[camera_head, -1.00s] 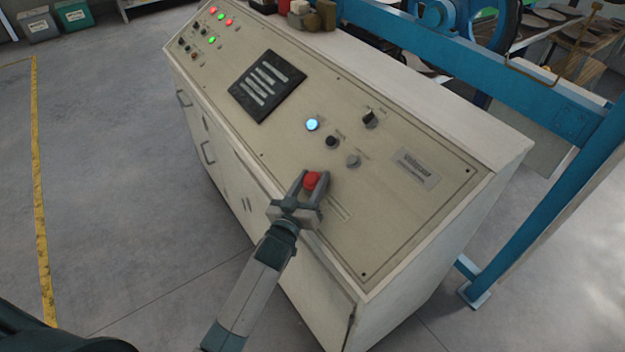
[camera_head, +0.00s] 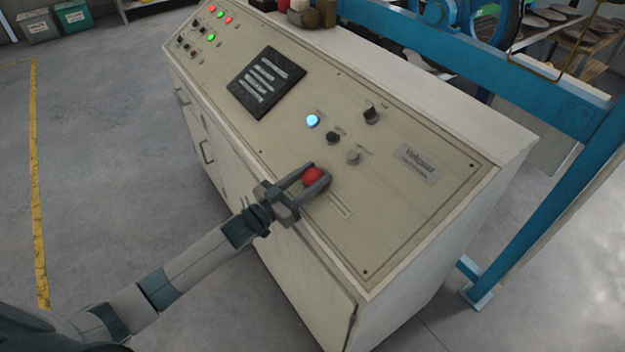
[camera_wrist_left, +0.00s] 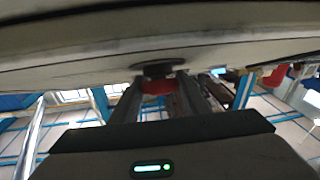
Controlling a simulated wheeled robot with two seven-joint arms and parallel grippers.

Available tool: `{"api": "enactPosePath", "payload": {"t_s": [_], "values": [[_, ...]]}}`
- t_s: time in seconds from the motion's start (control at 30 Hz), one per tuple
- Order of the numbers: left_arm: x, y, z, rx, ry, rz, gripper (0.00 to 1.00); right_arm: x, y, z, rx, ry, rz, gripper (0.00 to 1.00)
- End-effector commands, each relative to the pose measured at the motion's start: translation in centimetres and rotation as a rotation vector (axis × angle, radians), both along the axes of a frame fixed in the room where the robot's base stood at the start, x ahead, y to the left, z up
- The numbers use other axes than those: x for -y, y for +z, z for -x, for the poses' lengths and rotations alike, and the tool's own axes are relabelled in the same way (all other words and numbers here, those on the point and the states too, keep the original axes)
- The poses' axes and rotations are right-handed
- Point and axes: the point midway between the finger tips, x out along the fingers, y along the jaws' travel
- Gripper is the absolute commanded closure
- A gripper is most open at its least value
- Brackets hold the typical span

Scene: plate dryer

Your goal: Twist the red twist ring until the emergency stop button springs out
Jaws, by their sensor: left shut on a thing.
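The red emergency stop button with its twist ring (camera_head: 313,176) sits on the sloped face of the beige control panel (camera_head: 395,220), near its front edge. My left gripper (camera_head: 315,177) has one finger on each side of the red button and is shut on it. The left wrist view shows the red ring (camera_wrist_left: 158,87) between the two dark fingers, below a dark collar against the panel. Whether the button is in or out cannot be told. My right gripper is not in view.
A lit blue button (camera_head: 313,120), black knobs (camera_head: 372,115) and a grey knob (camera_head: 353,157) lie behind the red button. A dark screen (camera_head: 264,82) is further left. A blue frame (camera_head: 540,200) stands at the right. The floor at left is clear.

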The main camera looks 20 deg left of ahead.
Motion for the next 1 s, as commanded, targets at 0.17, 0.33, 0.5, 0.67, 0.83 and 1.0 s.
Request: {"api": "enactPosePath", "payload": {"t_s": [0.17,0.33,0.5,0.67,0.83,1.0], "values": [[-0.1,-0.3,-0.1,0.025,-0.073,-0.038,0.81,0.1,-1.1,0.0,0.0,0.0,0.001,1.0],[0.0,-0.3,0.0,0.039,-0.114,-0.055,0.81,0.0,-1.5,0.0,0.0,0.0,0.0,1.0],[0.0,-0.2,0.0,0.043,-0.129,-0.062,0.81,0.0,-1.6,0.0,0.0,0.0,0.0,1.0],[0.0,-0.2,0.0,0.043,-0.13,-0.062,0.81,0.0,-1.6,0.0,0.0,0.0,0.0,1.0],[0.0,-0.2,0.0,0.043,-0.13,-0.062,0.56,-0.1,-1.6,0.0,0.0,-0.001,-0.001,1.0],[0.0,-0.1,0.0,0.044,-0.13,-0.061,0.39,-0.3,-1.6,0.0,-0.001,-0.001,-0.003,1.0]]}}
